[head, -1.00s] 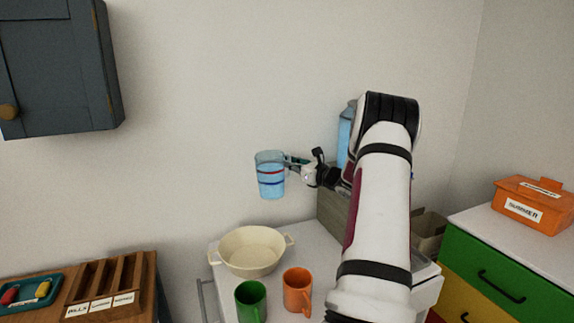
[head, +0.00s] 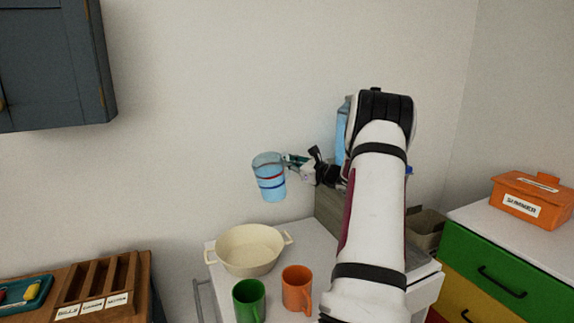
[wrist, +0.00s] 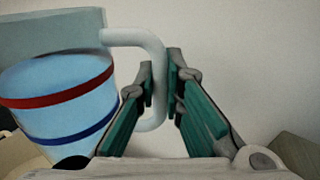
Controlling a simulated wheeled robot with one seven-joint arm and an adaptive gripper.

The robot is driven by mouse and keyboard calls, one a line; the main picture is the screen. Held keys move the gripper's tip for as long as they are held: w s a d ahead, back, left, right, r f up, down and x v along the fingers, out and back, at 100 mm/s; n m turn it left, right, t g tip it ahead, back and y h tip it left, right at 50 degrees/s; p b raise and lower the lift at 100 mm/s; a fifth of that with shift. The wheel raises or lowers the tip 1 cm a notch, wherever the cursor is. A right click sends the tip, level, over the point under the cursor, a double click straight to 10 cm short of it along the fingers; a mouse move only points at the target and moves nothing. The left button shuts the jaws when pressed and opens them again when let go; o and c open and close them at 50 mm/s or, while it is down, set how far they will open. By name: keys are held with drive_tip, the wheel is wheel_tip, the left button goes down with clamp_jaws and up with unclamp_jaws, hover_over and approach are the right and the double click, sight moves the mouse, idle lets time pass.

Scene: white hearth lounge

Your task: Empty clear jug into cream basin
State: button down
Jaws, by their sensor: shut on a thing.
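The clear jug (head: 270,178) holds blue liquid and has a red band and a blue band. It hangs in the air above and slightly right of the cream basin, tilted slightly. My gripper (head: 292,160) is shut on the jug's handle; in the wrist view my gripper (wrist: 164,85) has its green-padded fingers on either side of the pale handle (wrist: 150,40). The jug's body (wrist: 62,95) fills the left of the wrist view. The cream basin (head: 248,266) stands upright on the white table, two-handled, its visible inside empty.
A green mug (head: 249,302) and an orange mug (head: 297,289) stand in front of the basin. A blue-tinted bottle (head: 342,135) and a grey-brown box (head: 328,213) are behind my arm.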

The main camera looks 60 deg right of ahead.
drive_tip(key=shift+d+f+n+b, duration=0.1)
drive_tip(key=shift+f+n+b, duration=0.4)
drive_tip(key=shift+n+b, duration=0.5)
wheel_tip(320, 180, down, 6)
drive_tip(key=n+b, duration=0.3)
drive_tip(key=b, duration=0.3)
drive_tip(key=shift+a+f+b, duration=0.15)
drive_tip(key=shift+a+b, duration=0.15)
drive_tip(key=shift+b, duration=0.1)
idle(1.5)
drive_tip(key=shift+a+r+n+b, duration=0.35)
drive_tip(key=shift+n+b, duration=0.45)
drive_tip(key=shift+b, duration=0.3)
idle(0.4)
drive_tip(key=shift+a+n+b, duration=0.15)
drive_tip(key=shift+n+b, duration=0.15)
drive_tip(key=shift+b, duration=0.5)
drive_tip(key=shift+w+a+f+n+b, duration=0.1)
drive_tip(key=shift+a+f+n+b, duration=0.5)
drive_tip(key=shift+b, duration=1.35)
